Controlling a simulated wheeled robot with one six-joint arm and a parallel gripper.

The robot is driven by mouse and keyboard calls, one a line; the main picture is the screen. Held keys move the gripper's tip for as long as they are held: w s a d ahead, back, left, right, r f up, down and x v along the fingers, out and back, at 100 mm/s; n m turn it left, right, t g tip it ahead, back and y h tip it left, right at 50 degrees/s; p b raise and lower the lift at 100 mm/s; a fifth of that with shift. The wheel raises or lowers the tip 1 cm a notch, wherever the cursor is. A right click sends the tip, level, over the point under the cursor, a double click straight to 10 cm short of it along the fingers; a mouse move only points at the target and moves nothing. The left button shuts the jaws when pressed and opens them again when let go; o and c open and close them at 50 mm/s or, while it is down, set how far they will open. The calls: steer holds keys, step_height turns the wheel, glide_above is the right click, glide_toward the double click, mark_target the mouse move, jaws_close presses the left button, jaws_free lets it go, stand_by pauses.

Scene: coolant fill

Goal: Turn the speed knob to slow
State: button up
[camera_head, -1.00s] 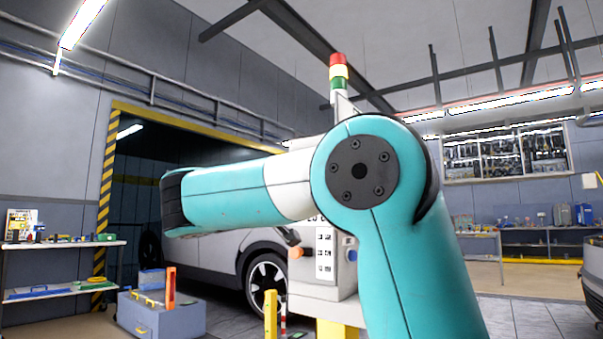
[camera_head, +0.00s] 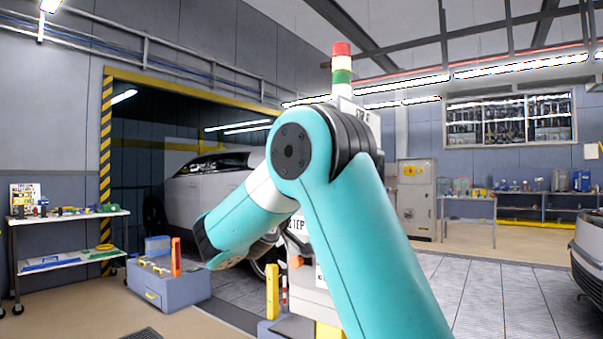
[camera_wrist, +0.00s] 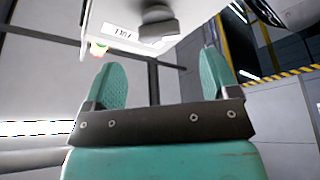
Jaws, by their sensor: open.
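A white machine cabinet (camera_head: 298,300) stands behind my arm in the head view, mostly hidden by it. Its front has a printed label and an orange part (camera_head: 296,262). In the wrist view a white panel (camera_wrist: 195,12) with a small label is at the top. A dark grey knob-like part (camera_wrist: 158,26) sticks out of it; I cannot tell whether it is the speed knob or how it is set. My gripper (camera_wrist: 163,60) is open and empty, its two teal fingers wide apart. The knob-like part appears beyond the fingertips, between them, with no contact visible.
A blue-grey toolbox (camera_head: 170,288) is on the floor farther left. A silver car (camera_head: 205,200) stands behind. Open floor (camera_head: 490,300) lies to the right.

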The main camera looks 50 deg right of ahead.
steer(key=p+x, duration=0.2)
steer(key=x, duration=0.5)
steer(key=shift+d, duration=0.35)
steer(key=shift+r, duration=0.1)
steer(key=c, duration=0.9)
